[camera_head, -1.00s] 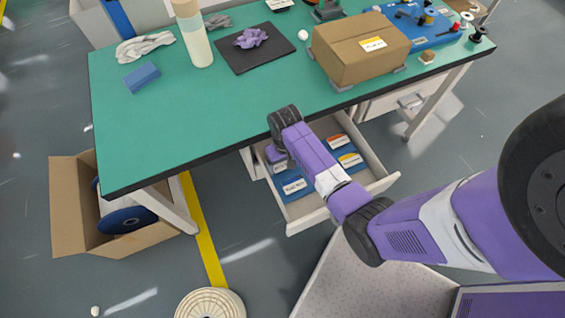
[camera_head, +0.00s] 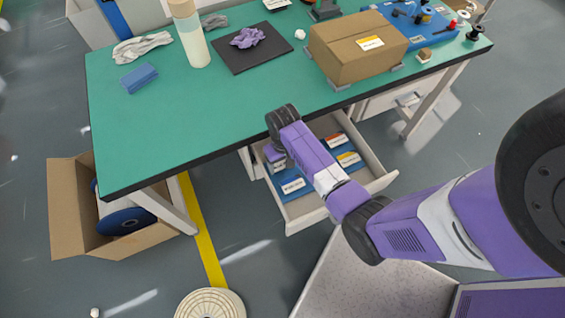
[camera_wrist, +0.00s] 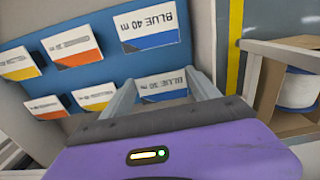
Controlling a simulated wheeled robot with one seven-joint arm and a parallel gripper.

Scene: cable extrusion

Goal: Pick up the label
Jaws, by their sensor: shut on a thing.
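In the wrist view my gripper (camera_wrist: 160,82) is shut on a white label with a blue stripe, marked BLUE 40 m (camera_wrist: 163,86). The label shows between the two grey fingers, and its lower part is hidden by my gripper body. A second BLUE 40 m label (camera_wrist: 148,27) lies on the blue drawer liner (camera_wrist: 108,65) beyond it. Orange-striped labels (camera_wrist: 70,45) and yellow-striped labels (camera_wrist: 93,95) lie to the left. In the head view my gripper (camera_head: 275,155) is over the left side of the open drawer (camera_head: 305,218), partly hidden by my wrist.
The green workbench (camera_head: 210,125) overhangs the drawer's far end. A cardboard box (camera_head: 350,55) sits on the bench above. Another open carton (camera_head: 75,205) with a blue spool (camera_head: 127,220) stands on the floor at left. A coil (camera_head: 210,304) lies on the floor in front.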

